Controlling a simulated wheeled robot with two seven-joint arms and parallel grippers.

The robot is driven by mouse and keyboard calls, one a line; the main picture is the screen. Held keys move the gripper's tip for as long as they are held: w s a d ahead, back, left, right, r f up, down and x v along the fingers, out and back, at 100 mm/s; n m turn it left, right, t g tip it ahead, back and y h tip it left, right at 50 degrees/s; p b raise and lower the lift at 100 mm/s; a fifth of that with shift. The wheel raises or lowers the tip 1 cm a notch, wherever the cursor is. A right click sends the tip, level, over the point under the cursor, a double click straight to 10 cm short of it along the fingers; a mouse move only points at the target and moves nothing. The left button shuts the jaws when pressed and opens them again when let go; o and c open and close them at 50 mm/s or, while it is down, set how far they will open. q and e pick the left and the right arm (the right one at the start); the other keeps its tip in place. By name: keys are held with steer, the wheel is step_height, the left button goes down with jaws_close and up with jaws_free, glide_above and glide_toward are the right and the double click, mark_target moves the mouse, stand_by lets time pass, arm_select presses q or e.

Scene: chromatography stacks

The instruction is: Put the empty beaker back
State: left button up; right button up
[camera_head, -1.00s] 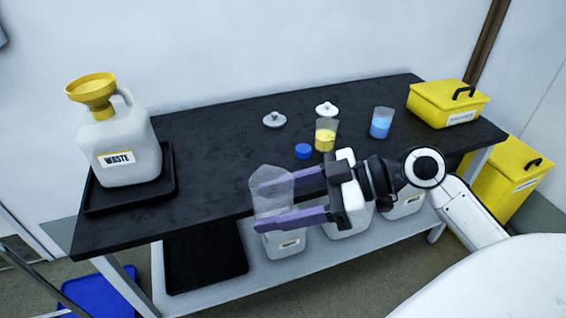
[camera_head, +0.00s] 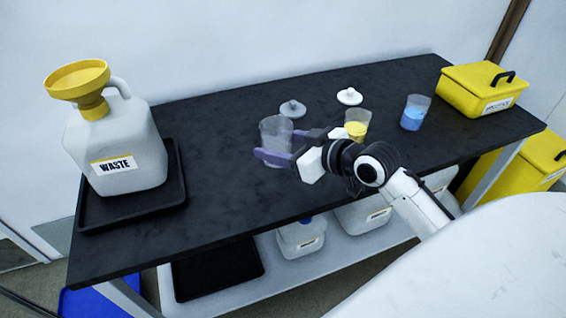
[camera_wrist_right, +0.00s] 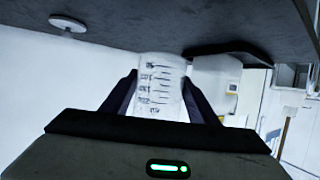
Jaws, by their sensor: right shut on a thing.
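The empty clear beaker (camera_head: 276,132) is in my right gripper (camera_head: 273,154), over the black tabletop, left of the beaker with yellow liquid. It looks upright in the head view. In the right wrist view the beaker (camera_wrist_right: 160,88), with printed graduations, sits between the two dark fingers of the right gripper (camera_wrist_right: 160,95). Whether its base touches the table I cannot tell. My left gripper is not in view.
A yellow-filled beaker (camera_head: 357,122) and a blue-filled beaker (camera_head: 415,113) stand on the black table (camera_head: 225,200). White lids (camera_head: 349,96) lie behind them. A waste jug (camera_head: 120,150) with yellow funnel stands in a black tray (camera_head: 130,214). A yellow box (camera_head: 480,92) is at right.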

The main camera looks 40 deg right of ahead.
steer(key=w+d+m+h, duration=0.1)
steer(key=w+h, duration=0.1)
steer(key=w+d+m+h+b, duration=0.1)
steer(key=w+d+m+h, duration=0.3)
steer(key=shift+d+r+b, duration=0.25)
steer(key=shift+r+b, duration=0.15)
steer(key=shift+m, duration=0.3)
steer(key=f+b, duration=0.1)
steer(key=f, duration=0.4)
steer(key=shift+d, duration=0.2)
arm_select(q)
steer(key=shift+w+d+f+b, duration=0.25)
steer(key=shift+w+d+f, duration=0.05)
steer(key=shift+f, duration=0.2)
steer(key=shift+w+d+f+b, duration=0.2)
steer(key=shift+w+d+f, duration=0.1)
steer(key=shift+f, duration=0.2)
arm_select(e)
steer(key=shift+f, duration=2.35)
steer(key=shift+f, duration=0.1)
steer(key=o, duration=1.2)
